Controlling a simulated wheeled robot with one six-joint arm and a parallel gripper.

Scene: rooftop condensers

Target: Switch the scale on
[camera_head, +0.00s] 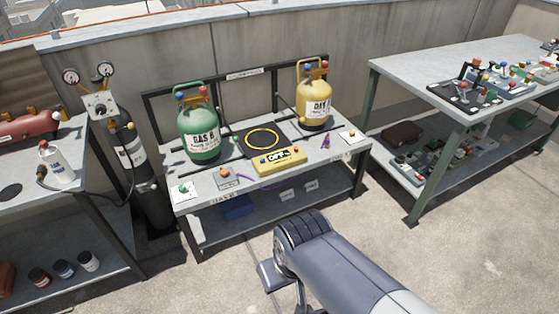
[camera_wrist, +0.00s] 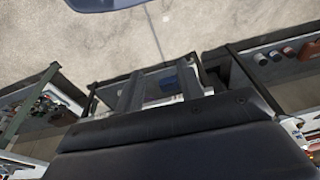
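The scale is a black square platform (camera_head: 260,139) with a yellow ring on top. A yellow control box (camera_head: 278,159) with a small display and coloured buttons sits at its front; the display seems to read OFF. They lie on the middle bench between a green GAS B cylinder (camera_head: 199,133) and a yellow cylinder (camera_head: 314,98). My arm is in front of the bench, and its gripper end is mostly hidden in the head view. In the wrist view my gripper (camera_wrist: 160,86) has its two dark fingers apart with nothing between them. The scale does not show clearly there.
The bench (camera_head: 221,208) also holds small coloured knobs and labels, with a blue bin (camera_head: 237,207) below. A black cylinder with gauges (camera_head: 131,157) stands at left. A cluttered right-hand table (camera_head: 419,73) stands nearby. The concrete floor in front is clear.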

